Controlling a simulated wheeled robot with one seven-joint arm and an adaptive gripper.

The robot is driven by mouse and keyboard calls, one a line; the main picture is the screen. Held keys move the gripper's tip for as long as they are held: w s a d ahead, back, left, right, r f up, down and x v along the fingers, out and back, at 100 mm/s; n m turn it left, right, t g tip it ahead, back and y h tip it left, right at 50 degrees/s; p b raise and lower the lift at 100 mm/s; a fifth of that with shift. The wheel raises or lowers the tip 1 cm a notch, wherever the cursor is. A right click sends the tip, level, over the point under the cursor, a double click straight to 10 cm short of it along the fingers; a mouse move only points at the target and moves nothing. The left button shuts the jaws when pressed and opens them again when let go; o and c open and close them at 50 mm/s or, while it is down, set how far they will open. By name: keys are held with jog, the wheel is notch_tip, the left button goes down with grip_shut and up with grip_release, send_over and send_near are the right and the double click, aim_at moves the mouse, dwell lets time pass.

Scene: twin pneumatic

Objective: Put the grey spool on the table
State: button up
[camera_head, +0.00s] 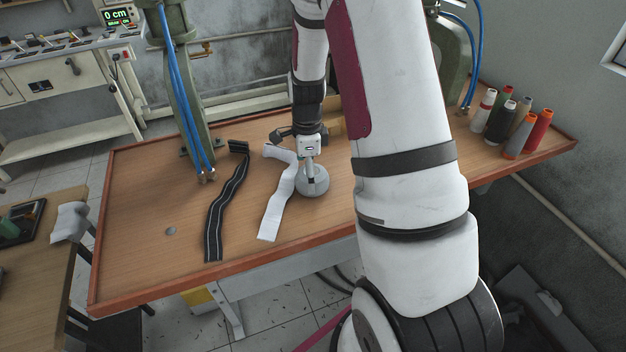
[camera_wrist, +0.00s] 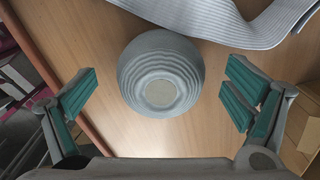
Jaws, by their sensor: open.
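The grey spool (camera_head: 313,184) is on the wooden table (camera_head: 140,235), right of a white strap. It appears to stand upright, and its lower part shows below my gripper (camera_head: 303,143). In the wrist view the spool (camera_wrist: 160,60) is seen from above, with ringed steps around a pale round top. My gripper (camera_wrist: 163,84) is open, with green-padded fingers on both sides of the spool. Clear gaps show between each finger and the spool, and nothing is held. My arm hides part of the table in the head view.
A white ribbed strap (camera_head: 278,205) and a black strap (camera_head: 222,215) lie left of the spool. Several coloured spools (camera_head: 530,132) stand at the table's right end. A green machine column (camera_head: 187,90) stands at the back left. The table's front left is clear.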

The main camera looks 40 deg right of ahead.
jog(key=shift+f, duration=1.55)
jog(key=c, duration=1.5)
jog(key=shift+o, duration=0.2)
jog(key=shift+r, duration=0.1)
jog(key=shift+r, duration=0.55)
notch_tip(320, 180, up, 2)
jog(key=shift+w, duration=0.1)
jog(key=shift+s+a+r, duration=0.2)
jog(key=shift+s+a, duration=0.15)
jog(key=shift+s, duration=0.25)
jog(key=r, duration=0.1)
send_over(315, 237)
jog(key=shift+r+b, duration=0.15)
jog(key=shift+b, duration=0.3)
